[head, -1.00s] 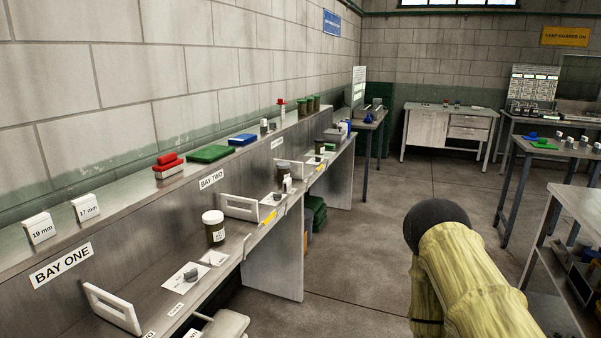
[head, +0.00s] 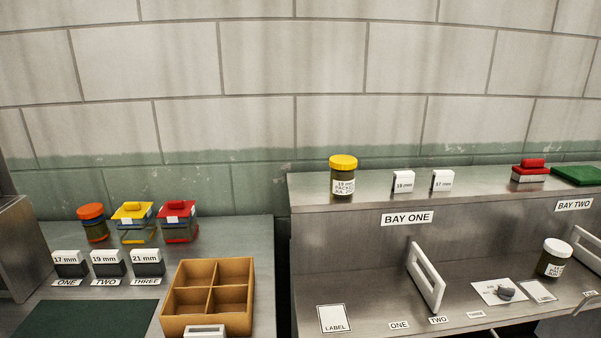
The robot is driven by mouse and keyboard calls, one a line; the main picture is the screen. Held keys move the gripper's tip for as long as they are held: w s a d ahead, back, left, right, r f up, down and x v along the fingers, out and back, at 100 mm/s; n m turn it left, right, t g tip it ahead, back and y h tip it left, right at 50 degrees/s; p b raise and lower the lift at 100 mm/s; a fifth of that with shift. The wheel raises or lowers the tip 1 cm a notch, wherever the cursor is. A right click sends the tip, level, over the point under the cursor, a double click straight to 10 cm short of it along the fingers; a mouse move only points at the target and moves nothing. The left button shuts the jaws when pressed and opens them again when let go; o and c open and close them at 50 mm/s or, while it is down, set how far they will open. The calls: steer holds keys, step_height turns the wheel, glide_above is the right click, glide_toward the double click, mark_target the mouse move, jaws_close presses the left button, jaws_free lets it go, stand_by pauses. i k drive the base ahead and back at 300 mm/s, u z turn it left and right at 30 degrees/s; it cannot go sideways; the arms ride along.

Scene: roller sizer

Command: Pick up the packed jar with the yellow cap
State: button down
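The jar with the yellow cap (head: 343,176) stands upright in the head view on the upper shelf of the bench, above the BAY ONE sign. A second jar with a white cap (head: 553,258) stands on the lower bench surface at the right. My gripper is not in view now, so its distance from the jar cannot be told.
White 19 mm and 17 mm blocks (head: 442,180) stand right of the yellow-capped jar. White upright dividers (head: 426,279) rise from the lower bench. On the left table are a wooden four-compartment tray (head: 207,296), several colored-capped containers (head: 134,223) and number cards. A gap separates table and bench.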

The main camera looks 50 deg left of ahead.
mark_target(342, 172)
steer(key=u, duration=1.4)
steer(key=k, duration=0.5)
steer(key=z, duration=2.1)
steer(key=i, duration=1.2)
steer(key=u, duration=2.85)
